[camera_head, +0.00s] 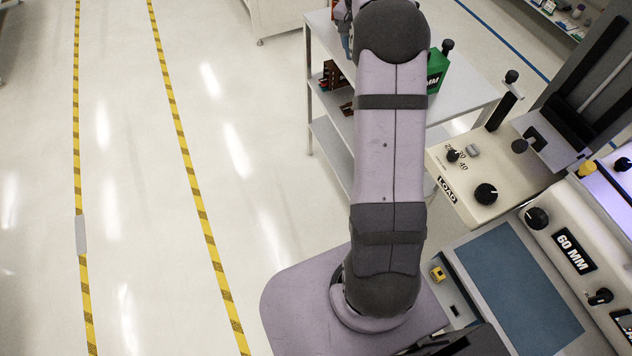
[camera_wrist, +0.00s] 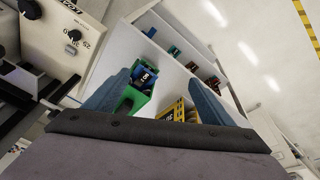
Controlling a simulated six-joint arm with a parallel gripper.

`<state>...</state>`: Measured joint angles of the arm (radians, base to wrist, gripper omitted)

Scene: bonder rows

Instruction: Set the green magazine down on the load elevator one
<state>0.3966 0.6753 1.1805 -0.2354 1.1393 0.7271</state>
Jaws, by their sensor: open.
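The green magazine (camera_head: 438,72) stands on the top of a grey cart in the head view, partly hidden behind my arm; a black knob rises beside it. In the wrist view a green magazine (camera_wrist: 131,100) shows beyond the left finger, with a dark blue part against it. My gripper (camera_wrist: 160,88) is open, its two blue-grey fingers wide apart and nothing held between them. The load elevator (camera_head: 548,148) is a grey plate on a dark upright column at the right, by the panel marked LOAD. No magazine shows on its visible part.
The cart (camera_head: 468,92) has lower shelves with several small magazines (camera_wrist: 192,66). A yellow magazine (camera_wrist: 172,112) stands near the right finger. The cream LOAD panel (camera_head: 478,180) has knobs standing up. A machine marked 60 MM (camera_head: 572,252) is at lower right. Open floor lies left.

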